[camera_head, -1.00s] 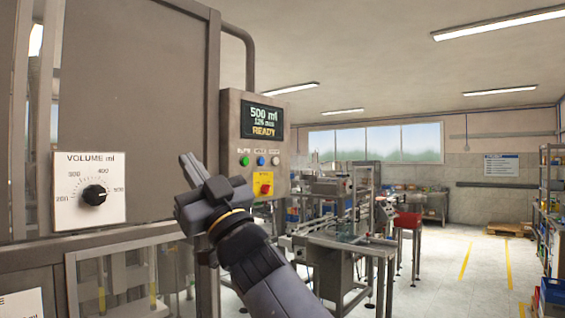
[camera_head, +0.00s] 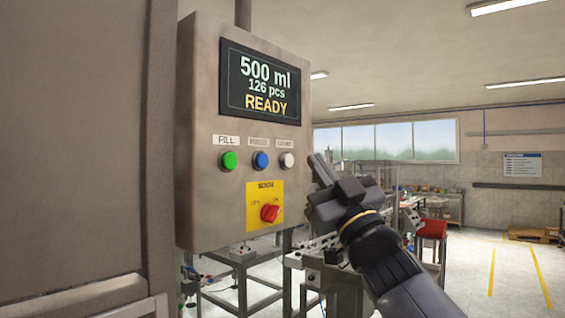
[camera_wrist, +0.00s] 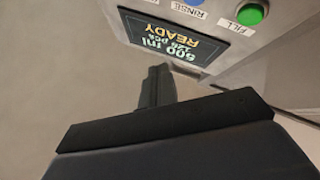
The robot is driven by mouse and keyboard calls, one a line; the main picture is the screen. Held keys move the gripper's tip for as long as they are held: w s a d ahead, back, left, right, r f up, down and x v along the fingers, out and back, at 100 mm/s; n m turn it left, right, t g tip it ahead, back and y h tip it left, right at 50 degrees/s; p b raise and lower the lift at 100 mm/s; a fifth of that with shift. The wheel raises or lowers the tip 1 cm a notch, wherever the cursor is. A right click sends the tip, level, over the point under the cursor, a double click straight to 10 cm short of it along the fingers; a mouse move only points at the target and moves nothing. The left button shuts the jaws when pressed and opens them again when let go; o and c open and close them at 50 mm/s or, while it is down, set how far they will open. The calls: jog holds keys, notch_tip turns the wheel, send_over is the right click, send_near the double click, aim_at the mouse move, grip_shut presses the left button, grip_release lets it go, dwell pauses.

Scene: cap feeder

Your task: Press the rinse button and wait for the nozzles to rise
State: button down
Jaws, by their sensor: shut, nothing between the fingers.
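The control box (camera_head: 200,150) stands at the left of centre in the head view. Its screen (camera_head: 262,82) reads 500 ml, 126 pcs, READY. Below it are a green FILL button (camera_head: 229,160), a blue button (camera_head: 261,160) and a white button (camera_head: 287,160). The wrist view shows the blue button (camera_wrist: 194,2) labelled RINSE, partly cut off at the top edge, beside the green button (camera_wrist: 250,14). My gripper (camera_head: 320,168) is shut and empty, to the right of the box and apart from the buttons. The nozzles are not in view.
A yellow plate with a red rotary switch (camera_head: 270,213) sits under the buttons. A large grey cabinet panel (camera_head: 75,150) fills the left. Conveyor machinery and a red-topped stool (camera_head: 433,229) stand behind my arm. The floor at the right (camera_head: 490,285) is clear, with yellow lines.

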aim_at(266, 154)
jog(key=shift+s, duration=0.2)
jog(key=shift+w, duration=0.1)
jog(key=w+a, duration=0.5)
jog(key=a, duration=0.2)
jog(key=shift+w+p, duration=0.15)
jog(key=shift+p, duration=0.25)
jog(key=shift+a, duration=0.1)
dwell(1.9)
jog(key=shift+w+a, duration=0.25)
jog(key=shift+w, duration=0.05)
jog(key=shift+w+a, duration=0.25)
jog(key=shift+a, duration=0.1)
dwell(0.8)
jog(key=shift+s+d, duration=0.1)
jog(key=shift+s+d+b, duration=0.45)
jog(key=shift+d, duration=0.15)
